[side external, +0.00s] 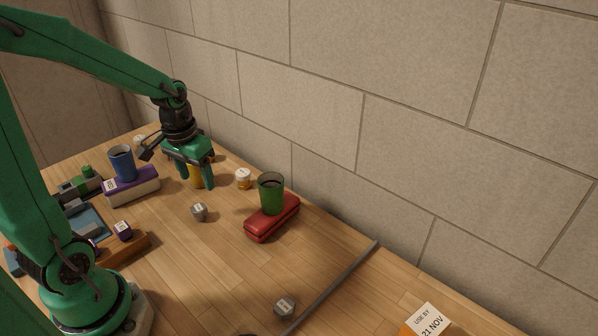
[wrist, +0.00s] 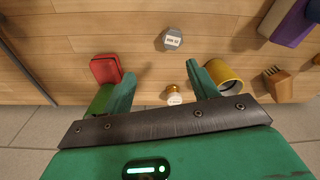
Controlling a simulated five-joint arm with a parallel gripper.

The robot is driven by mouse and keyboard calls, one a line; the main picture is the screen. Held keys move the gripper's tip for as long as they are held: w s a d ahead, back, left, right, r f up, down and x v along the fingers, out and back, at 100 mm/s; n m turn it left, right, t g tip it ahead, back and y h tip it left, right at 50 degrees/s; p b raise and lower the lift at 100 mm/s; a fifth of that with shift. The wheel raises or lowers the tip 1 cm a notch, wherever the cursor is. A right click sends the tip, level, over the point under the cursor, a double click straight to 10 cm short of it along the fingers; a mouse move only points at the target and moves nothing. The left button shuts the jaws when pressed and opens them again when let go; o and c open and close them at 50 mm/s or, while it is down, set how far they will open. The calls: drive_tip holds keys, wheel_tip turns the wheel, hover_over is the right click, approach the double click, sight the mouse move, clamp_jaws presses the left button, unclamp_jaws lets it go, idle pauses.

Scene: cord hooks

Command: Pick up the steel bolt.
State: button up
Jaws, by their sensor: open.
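A small grey block-like piece with a pale label (side external: 199,211) stands on the wooden table, in front of my gripper in the side view. A similar grey piece (side external: 284,306) lies nearer the camera, by a grey rod. The wrist view shows one grey labelled piece (wrist: 173,37) beyond the fingertips. I cannot read the labels well enough to tell which piece is the steel bolt. My green gripper (side external: 194,178) points down, open and empty, apart from the grey pieces. Its spread fingers also show in the wrist view (wrist: 160,73).
A small white-and-orange jar (side external: 243,178) and a yellow cylinder (wrist: 222,75) are close to the fingers. A green cup (side external: 271,193) stands on a red case (side external: 272,222). A blue cup (side external: 122,163) stands left.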

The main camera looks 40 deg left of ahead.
drive_tip(key=g, duration=0.1)
hover_over(200, 206)
drive_tip(key=shift+n, duration=0.4)
wheel_tip(200, 206, down, 5)
drive_tip(key=shift+s+r, duration=0.1)
drive_tip(key=shift+f, duration=1.35)
drive_tip(key=shift+f, duration=0.15)
drive_tip(key=shift+f, duration=2.45)
drive_tip(key=c, duration=1.1)
